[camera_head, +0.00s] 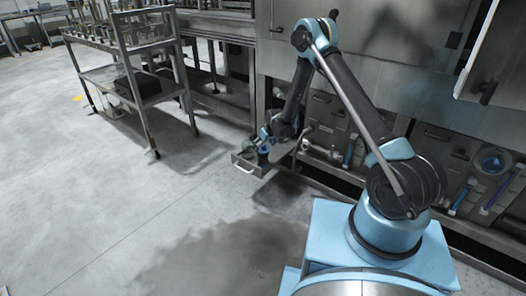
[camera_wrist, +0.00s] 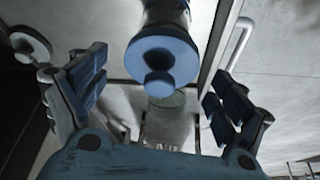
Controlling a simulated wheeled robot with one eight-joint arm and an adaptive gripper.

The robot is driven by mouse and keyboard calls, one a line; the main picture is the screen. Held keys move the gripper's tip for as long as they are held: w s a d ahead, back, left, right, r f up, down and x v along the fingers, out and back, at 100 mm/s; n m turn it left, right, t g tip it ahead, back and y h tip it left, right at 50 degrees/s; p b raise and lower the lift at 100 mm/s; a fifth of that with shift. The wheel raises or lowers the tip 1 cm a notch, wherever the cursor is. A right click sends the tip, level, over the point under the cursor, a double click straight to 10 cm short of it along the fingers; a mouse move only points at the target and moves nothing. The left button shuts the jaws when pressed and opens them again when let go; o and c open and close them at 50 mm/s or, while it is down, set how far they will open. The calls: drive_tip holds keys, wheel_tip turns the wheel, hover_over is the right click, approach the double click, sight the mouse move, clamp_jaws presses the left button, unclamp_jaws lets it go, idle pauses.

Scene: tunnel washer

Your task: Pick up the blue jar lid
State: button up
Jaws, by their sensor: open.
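The blue jar lid (camera_wrist: 160,58) is a round disc with a knob (camera_wrist: 159,85) on top, seen in the wrist view on a jar (camera_wrist: 166,12) at top centre. My gripper (camera_wrist: 155,95) is open, with one dark-blue-padded finger on each side of the picture. The lid shows beyond and between the fingers, with visible gaps on both sides. In the head view my gripper (camera_head: 269,134) is low by the metal front, just above a small pulled-out drawer (camera_head: 252,166). The lid is too small there to make out clearly.
A white drawer handle (camera_wrist: 238,44) stands to the right of the lid. A round greenish disc (camera_wrist: 167,102) lies below it in the picture. A white round fitting (camera_wrist: 32,46) is at upper left. A metal rack cart (camera_head: 140,88) stands left; the floor (camera_head: 120,200) in front is clear.

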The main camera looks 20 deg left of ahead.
sight(263, 145)
drive_tip(key=shift+w+a+f, duration=0.1)
drive_tip(key=shift+f, duration=0.25)
drive_tip(key=c, duration=0.9)
wheel_tip(263, 145, up, 9)
drive_tip(key=shift+r, duration=0.2)
drive_tip(key=shift+f, duration=3.9)
